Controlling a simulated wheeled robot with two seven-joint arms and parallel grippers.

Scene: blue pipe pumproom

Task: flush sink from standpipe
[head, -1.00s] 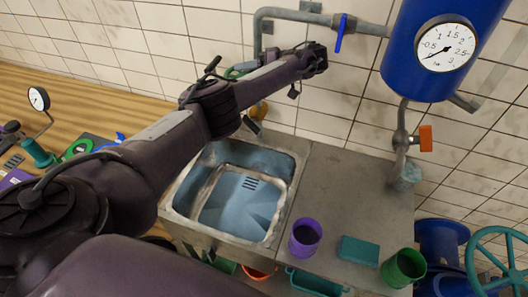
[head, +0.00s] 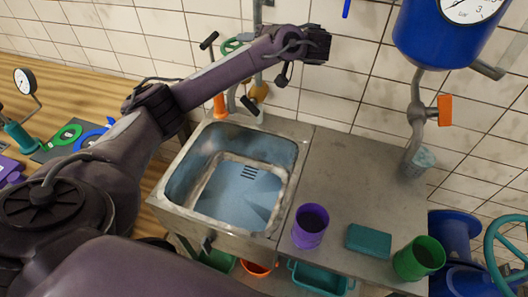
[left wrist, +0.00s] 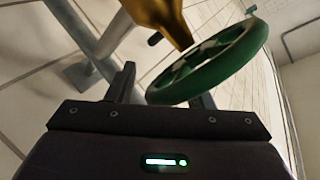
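The grey sink basin (head: 184,180) is set in a worn grey counter, with a dark slotted drain in its floor. Behind it, a grey vertical standpipe (head: 257,18) runs on the tiled wall. A green handwheel (head: 232,45) and a brass-coloured fitting (head: 259,89) are there, partly hidden by my left arm. My left gripper (head: 318,45) is high by the wall, right of the handwheel in the head view; its fingers are hard to make out there. In the left wrist view, the gripper (left wrist: 165,92) has its fingers apart, with the green handwheel (left wrist: 205,65) close beyond them and the brass fitting (left wrist: 160,15) above.
A purple cup (head: 310,226), a teal block (head: 368,242) and a green cup (head: 418,258) stand on the counter, right of the sink. A blue tank (head: 440,35) with an orange-handled valve (head: 444,110) hangs at right. The counter's middle is clear.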

